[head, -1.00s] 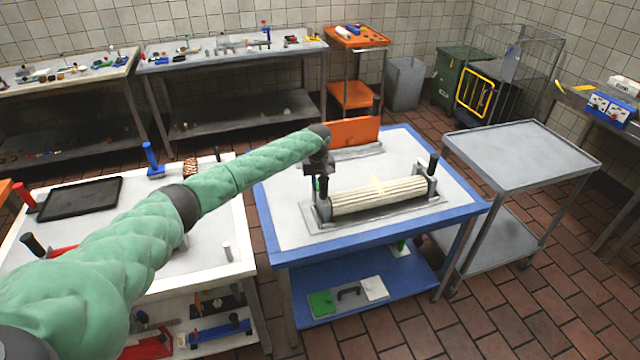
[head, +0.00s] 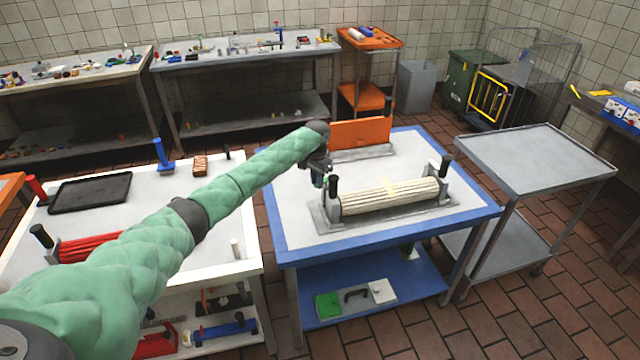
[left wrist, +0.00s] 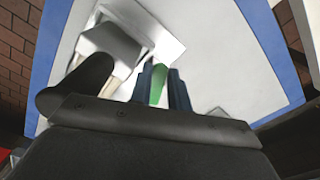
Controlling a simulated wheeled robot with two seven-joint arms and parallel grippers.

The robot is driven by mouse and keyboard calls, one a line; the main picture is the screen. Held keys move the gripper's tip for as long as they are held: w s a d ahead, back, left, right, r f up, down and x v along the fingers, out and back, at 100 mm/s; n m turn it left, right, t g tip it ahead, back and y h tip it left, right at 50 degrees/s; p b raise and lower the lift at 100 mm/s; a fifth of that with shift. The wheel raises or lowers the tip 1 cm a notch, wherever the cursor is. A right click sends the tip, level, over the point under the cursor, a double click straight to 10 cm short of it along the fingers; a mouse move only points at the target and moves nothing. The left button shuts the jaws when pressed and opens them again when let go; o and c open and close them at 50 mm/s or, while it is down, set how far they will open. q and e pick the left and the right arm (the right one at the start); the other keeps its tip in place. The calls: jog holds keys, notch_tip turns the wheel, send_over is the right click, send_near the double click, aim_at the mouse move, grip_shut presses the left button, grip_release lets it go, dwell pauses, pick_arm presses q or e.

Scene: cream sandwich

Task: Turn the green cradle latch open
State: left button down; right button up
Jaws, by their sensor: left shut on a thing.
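The cradle (head: 347,228) is a grey base on the blue-edged table, with a ribbed cream roll (head: 390,196) lying in it. A black knob (head: 333,186) stands at its left end and another black knob (head: 446,164) at its right end. My left gripper (head: 319,182) is at the cradle's left end, just beside the near knob. In the left wrist view the blue fingers of my left gripper (left wrist: 165,90) are shut on the green latch (left wrist: 158,84). The latch is mostly hidden in the head view. My right gripper is not in view.
An orange upright panel (head: 361,134) stands behind the cradle. The white table (head: 215,215) on the left holds a black tray (head: 90,192) and a blue upright tool (head: 161,155). An empty grey cart (head: 535,155) stands to the right.

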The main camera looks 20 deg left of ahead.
pick_arm(q)
jog(key=shift+w+a+m+b, duration=0.3)
jog(key=shift+m+b, duration=0.05)
jog(key=shift+m, duration=0.6)
jog(key=shift+w+a+m+b, duration=0.25)
jog(key=shift+m+b, duration=0.05)
jog(key=shift+m, duration=0.7)
jog(key=shift+w+a+m+b, duration=0.3)
jog(key=shift+m+b, duration=0.05)
jog(key=shift+m, duration=0.6)
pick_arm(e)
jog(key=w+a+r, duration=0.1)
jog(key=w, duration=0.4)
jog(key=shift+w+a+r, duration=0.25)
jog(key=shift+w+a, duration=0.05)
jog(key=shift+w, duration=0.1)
pick_arm(q)
jog(key=shift+r, duration=0.1)
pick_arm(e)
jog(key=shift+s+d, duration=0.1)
pick_arm(q)
jog(key=c, duration=1.3)
grip_release()
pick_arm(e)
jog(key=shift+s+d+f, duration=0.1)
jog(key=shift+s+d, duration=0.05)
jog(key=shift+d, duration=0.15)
